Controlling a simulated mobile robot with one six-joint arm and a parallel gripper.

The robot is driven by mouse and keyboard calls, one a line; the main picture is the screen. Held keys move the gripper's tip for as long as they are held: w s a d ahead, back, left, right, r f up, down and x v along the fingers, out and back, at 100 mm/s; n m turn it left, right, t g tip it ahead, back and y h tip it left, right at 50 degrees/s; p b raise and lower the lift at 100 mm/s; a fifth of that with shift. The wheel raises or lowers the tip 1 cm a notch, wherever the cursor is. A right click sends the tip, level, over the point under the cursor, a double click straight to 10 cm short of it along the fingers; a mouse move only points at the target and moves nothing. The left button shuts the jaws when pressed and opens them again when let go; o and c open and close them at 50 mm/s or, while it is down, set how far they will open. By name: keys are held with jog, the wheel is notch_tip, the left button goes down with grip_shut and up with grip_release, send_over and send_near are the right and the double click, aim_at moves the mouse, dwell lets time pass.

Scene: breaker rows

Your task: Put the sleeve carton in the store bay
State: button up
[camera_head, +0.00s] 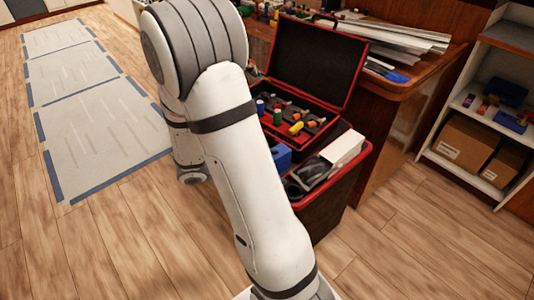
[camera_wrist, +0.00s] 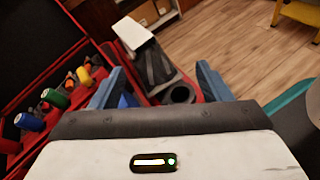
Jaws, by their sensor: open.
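A white box (camera_head: 343,148), which looks like the sleeve carton, sits at the right end of the red-edged tray (camera_head: 366,154). It also shows near the top middle of the wrist view (camera_wrist: 132,32), beside dark grey parts and a round holder. My gripper (camera_wrist: 158,80) is open, its two blue fingers wide apart, with the tray beyond them. I see nothing held between the fingers. My gripper is out of the head view. I cannot tell which place is the store bay; no label for it is readable.
An open black case (camera_head: 318,60) with red edges holds spools and tools. Taped grey panels (camera_head: 85,100) lie on the floor at left. A shelf (camera_head: 440,160) with brown cartons stands at right. A yellow stool (camera_wrist: 300,13) shows far off. Wooden floor (camera_head: 430,245) is clear at front right.

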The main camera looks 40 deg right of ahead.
aim_at(287, 146)
jog(key=w+f+n+t+h, duration=0.1)
jog(key=w+f+n+t, duration=0.1)
jog(key=w+d+f+n+t+h+b, duration=0.1)
jog(key=w+f+n+t+h, duration=0.1)
jog(key=w+n, duration=0.1)
jog(key=w+d+f+n+t+h, duration=0.1)
jog(key=w+f+n+t, duration=0.1)
jog(key=w+f+n, duration=0.1)
jog(key=d, duration=0.2)
jog(key=d+b, duration=0.1)
jog(key=d, duration=0.2)
jog(key=w+d+b, duration=0.1)
jog(key=d, duration=0.1)
jog(key=shift+d+f, duration=0.15)
jog(key=shift+d, duration=0.1)
